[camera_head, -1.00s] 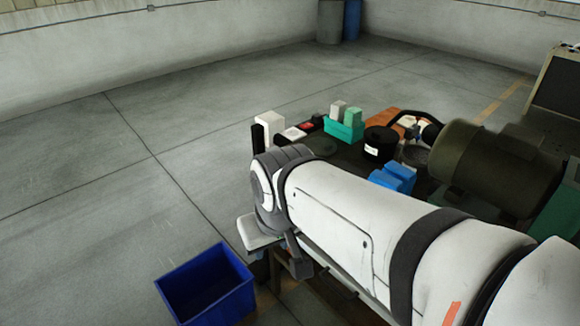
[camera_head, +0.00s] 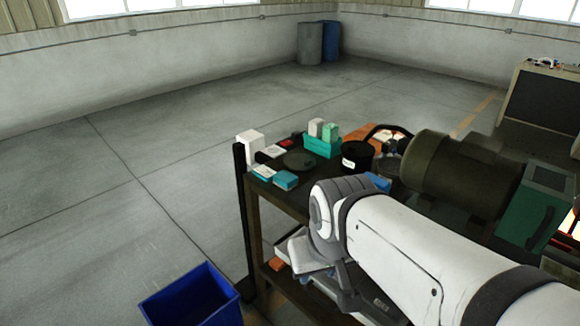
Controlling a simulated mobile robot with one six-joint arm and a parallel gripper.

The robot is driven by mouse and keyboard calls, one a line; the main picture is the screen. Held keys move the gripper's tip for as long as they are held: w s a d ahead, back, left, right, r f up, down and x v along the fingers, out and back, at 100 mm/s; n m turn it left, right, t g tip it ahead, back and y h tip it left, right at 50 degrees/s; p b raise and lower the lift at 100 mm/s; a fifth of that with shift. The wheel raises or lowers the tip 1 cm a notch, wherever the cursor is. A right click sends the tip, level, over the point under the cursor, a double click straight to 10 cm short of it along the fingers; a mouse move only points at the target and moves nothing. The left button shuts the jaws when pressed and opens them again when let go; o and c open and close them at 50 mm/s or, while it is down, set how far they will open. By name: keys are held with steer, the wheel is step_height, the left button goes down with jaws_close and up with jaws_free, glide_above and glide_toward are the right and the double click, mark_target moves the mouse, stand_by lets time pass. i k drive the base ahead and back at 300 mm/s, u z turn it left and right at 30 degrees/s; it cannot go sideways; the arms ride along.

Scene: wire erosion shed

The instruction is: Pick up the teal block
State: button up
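Several teal things sit on the dark table (camera_head: 300,204), and I cannot tell for certain which is the teal block. A teal holder (camera_head: 322,148) bears a white and a green piece near the table's back edge. Two small teal-blue boxes with pale tops lie at the left front corner, a left one (camera_head: 262,173) and a right one (camera_head: 286,180). A bright blue block (camera_head: 378,182) is partly hidden behind my arm. My white arm crosses the lower right, in front of the table. My gripper's fingers cannot be made out; the wrist hides them.
A white block (camera_head: 249,146), a black round tin (camera_head: 357,155) and a dark motor (camera_head: 452,172) stand on the table. A large teal case (camera_head: 538,206) is at right. A blue bin (camera_head: 190,298) stands on the floor at lower left. Open floor lies to the left.

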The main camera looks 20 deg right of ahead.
mark_target(284, 179)
steer(key=z, duration=0.1)
steer(key=i, duration=1)
steer(key=z, duration=0.05)
